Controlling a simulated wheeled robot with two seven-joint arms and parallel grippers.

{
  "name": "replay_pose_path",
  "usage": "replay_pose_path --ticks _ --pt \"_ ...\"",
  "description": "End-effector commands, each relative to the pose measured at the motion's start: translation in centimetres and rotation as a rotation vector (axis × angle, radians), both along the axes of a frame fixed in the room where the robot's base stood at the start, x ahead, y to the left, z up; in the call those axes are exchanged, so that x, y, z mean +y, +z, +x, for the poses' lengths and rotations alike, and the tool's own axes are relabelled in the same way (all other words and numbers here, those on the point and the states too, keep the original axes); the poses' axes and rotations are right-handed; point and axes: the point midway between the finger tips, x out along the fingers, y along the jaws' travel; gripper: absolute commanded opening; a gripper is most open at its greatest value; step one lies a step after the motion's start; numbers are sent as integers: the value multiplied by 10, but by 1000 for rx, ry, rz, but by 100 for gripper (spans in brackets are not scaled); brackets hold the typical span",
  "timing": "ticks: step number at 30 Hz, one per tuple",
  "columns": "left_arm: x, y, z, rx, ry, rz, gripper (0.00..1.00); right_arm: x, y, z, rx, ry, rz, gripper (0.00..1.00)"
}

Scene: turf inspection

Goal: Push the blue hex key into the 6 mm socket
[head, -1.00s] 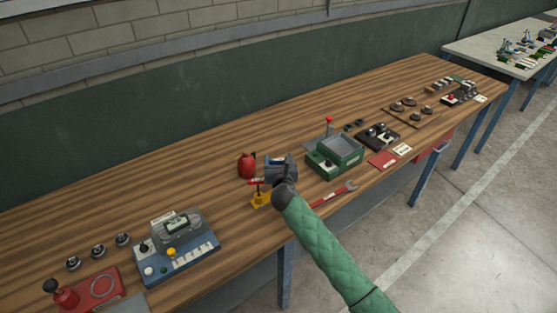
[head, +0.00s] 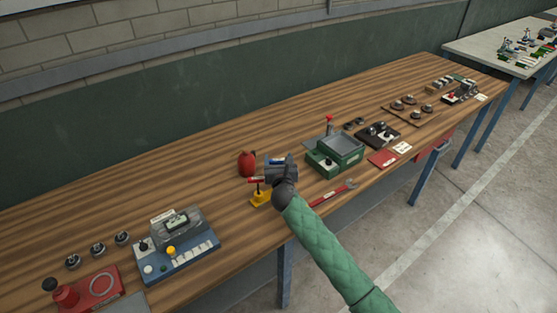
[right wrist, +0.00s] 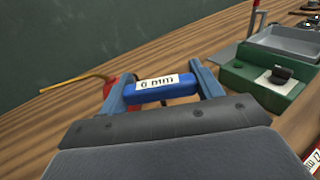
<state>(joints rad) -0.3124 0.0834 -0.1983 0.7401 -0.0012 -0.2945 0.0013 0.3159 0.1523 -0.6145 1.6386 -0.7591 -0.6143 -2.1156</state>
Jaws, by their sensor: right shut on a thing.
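My right gripper (head: 281,167) is above the bench near its front edge. It is shut on the blue hex key (right wrist: 186,90), whose handle lies across between the two fingers in the right wrist view and bears a white "6 mm" label. The key's shaft is hidden. My left gripper is not in view.
A red oil can (head: 247,164) stands just behind and left of the gripper. A blue-grey device (head: 190,257) is at left. Bare wood lies behind.

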Motion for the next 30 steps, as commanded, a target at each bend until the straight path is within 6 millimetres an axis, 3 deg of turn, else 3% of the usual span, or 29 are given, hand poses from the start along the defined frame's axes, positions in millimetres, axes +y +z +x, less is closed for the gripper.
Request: replay_pose_path --ticks 22,30 --pt "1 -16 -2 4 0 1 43 0 -22 0 0 0 0 42" --pt "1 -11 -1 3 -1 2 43 -1 -19 0 1 -1 -2 42"
